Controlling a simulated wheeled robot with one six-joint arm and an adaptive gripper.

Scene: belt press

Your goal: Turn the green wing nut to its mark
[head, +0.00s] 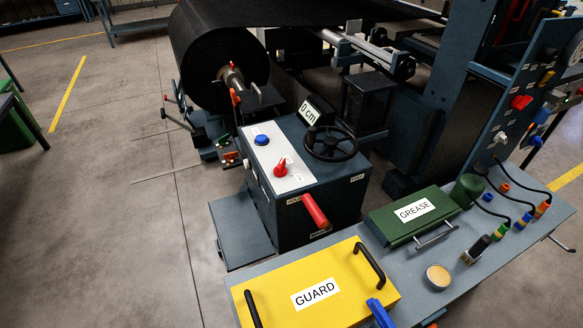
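A small green part (223,139) shows low beside the roll stand, left of the control box. It may be the green wing nut, but it is too small to tell its shape, its angle or any mark. My gripper is not in view.
The control box (345,205) has a red knob, blue button, black handwheel and red lever. A big black roll (205,55) stands behind. A grey bench (480,275) at front right holds a yellow GUARD cover (365,298) and green GREASE box (385,215).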

